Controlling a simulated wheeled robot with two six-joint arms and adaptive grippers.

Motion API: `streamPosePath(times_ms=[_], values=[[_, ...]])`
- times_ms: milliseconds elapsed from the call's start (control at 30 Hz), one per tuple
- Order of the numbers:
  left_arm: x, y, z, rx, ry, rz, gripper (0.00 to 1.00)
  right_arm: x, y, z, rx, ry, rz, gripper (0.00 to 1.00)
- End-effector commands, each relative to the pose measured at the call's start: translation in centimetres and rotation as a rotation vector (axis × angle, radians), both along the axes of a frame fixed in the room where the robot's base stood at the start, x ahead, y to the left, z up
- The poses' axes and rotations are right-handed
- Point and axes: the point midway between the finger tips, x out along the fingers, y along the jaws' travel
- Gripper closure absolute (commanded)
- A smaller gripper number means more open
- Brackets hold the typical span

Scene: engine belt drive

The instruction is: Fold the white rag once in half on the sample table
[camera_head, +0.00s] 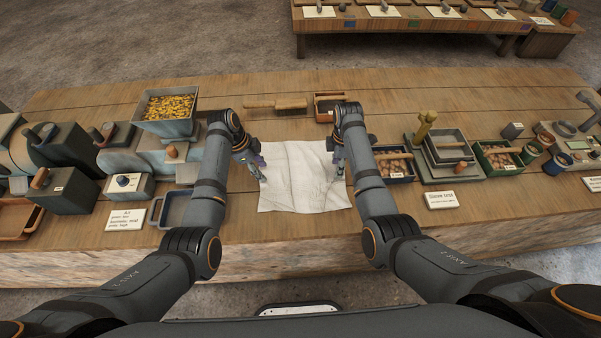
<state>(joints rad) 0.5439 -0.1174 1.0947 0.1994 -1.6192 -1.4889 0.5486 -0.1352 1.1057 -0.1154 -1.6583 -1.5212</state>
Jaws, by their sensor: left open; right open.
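The white rag (303,182) lies spread flat on the wooden sample table (290,238), with light creases across it. It looks like a single roughly square sheet. My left gripper (262,172) is open at the rag's left edge. My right gripper (338,166) is open at the rag's right edge, near its upper part. I cannot tell whether either gripper's fingertips touch the cloth. My arms hide the table just outside both sides of the rag.
A wooden brush or roller (276,104) and a small open box (327,108) lie behind the rag. A blue-grey tray (174,208) and a hopper machine (168,112) stand left. Boxes of brown pieces (394,165) and a sieve sign (440,200) stand right. The table in front is clear.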

Motion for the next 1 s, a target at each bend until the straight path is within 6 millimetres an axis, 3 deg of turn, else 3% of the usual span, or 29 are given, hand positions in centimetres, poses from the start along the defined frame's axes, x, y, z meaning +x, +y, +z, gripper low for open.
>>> streamPosePath(times_ms=[500,867,1000], values=[[0.0,0.0,-1.4,0.0,0.0,0.0,0.57,0.0,0.0,-1.4,0.0,0.0,-0.001,0.57],[0.0,0.0,-1.2,0.0,0.0,0.001,0.57,0.0,0.0,-1.1,0.0,0.001,-0.001,0.57],[0.0,0.0,-1.2,0.001,0.0,0.001,0.66,0.0,0.0,-1.1,0.0,0.001,-0.001,0.66]])
